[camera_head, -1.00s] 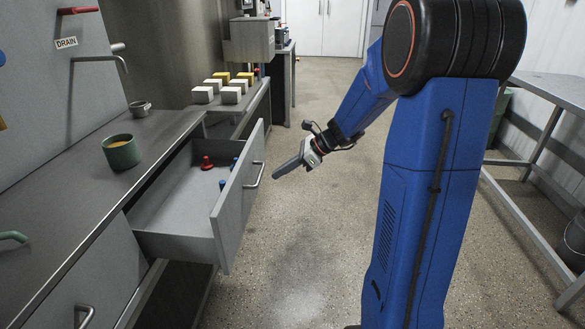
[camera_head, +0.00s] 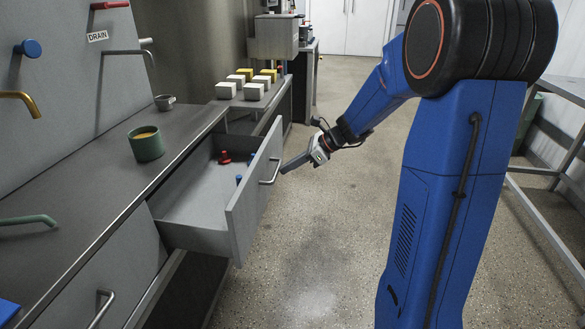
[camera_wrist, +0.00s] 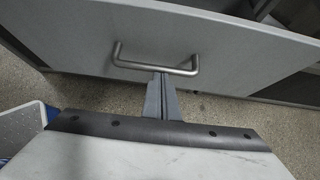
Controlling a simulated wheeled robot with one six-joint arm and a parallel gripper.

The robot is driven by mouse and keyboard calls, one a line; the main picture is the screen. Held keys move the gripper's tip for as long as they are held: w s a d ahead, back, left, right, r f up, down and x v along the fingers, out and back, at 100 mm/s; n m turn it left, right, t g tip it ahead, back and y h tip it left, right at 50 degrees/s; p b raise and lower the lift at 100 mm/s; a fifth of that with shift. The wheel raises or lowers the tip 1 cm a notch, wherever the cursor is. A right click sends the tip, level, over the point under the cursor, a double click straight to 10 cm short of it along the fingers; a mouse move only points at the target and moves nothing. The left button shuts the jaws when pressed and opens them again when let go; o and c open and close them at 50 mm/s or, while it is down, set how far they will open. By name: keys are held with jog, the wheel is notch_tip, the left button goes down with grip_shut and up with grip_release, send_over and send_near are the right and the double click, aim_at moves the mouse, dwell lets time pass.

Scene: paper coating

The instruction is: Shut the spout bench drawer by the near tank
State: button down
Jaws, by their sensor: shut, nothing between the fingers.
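The spout bench drawer (camera_head: 190,207) stands pulled out from under the steel counter in the head view. Inside it lie a red item (camera_head: 225,157) and small blue items. Its front carries a bar handle (camera_head: 270,170), which also shows in the wrist view (camera_wrist: 155,67). My gripper (camera_head: 284,168) is shut and empty, its tips close in front of the drawer front at the handle. In the wrist view the fingers (camera_wrist: 161,84) point at the handle's bar from outside. I cannot tell whether they touch it.
A green cup (camera_head: 146,147) and a small metal cup (camera_head: 165,102) stand on the counter (camera_head: 100,180). White and yellow blocks (camera_head: 253,91) sit farther back. A steel table (camera_head: 560,88) stands at the right. The floor beside the drawer is clear.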

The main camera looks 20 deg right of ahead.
jog(key=w+a, duration=0.6)
jog(key=a, duration=0.4)
jog(key=w+a, duration=0.6)
jog(key=a, duration=0.3)
jog(key=shift+a, duration=0.4)
jog(key=shift+w+a+r, duration=0.1)
jog(key=shift+w, duration=0.05)
